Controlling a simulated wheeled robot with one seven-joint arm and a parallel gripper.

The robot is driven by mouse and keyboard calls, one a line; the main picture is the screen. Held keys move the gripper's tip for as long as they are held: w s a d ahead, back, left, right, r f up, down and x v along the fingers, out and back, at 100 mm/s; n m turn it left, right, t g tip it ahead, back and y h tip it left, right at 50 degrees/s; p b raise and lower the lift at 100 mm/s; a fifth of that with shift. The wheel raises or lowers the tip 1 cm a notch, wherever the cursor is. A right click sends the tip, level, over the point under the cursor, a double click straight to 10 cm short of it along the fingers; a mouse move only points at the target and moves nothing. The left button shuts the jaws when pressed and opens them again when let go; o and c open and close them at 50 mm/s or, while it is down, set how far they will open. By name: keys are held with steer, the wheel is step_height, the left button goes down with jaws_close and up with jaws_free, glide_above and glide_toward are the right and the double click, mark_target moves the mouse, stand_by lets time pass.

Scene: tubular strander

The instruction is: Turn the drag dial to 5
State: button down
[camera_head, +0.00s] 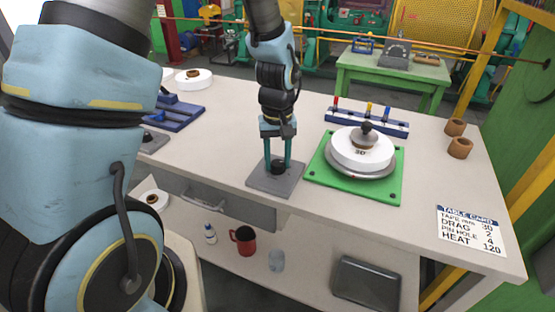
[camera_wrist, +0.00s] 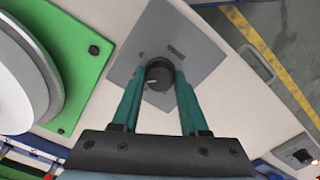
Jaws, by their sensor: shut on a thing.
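The drag dial is a small black knob (camera_wrist: 159,75) with a pale pointer mark, standing on a square grey plate (camera_wrist: 200,58). In the head view the dial (camera_head: 278,168) and its plate (camera_head: 262,183) are near the front edge of the white table. My gripper (camera_head: 278,160) points down over the plate with its green fingers on either side of the knob. In the wrist view my gripper (camera_wrist: 160,85) is shut on the knob. The scale print on the plate is too small to read.
A green board (camera_head: 326,184) with a white disc (camera_head: 362,147) stands just right of the dial. A blue rack (camera_head: 390,128) with coloured pegs is behind it. A table card (camera_head: 470,230) lists "DRAG 2". A blue tray (camera_head: 180,115) is at the left.

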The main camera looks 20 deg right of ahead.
mark_target(277, 163)
steer(key=m, duration=0.5)
steer(key=shift+m, duration=0.3)
steer(key=shift+m+p, duration=0.5)
steer(key=shift+m, duration=1.7)
steer(key=shift+c, duration=2.1)
jaws_free()
step_height(277, 163, up, 11)
steer(key=b, duration=0.1)
steer(key=shift+f, duration=0.1)
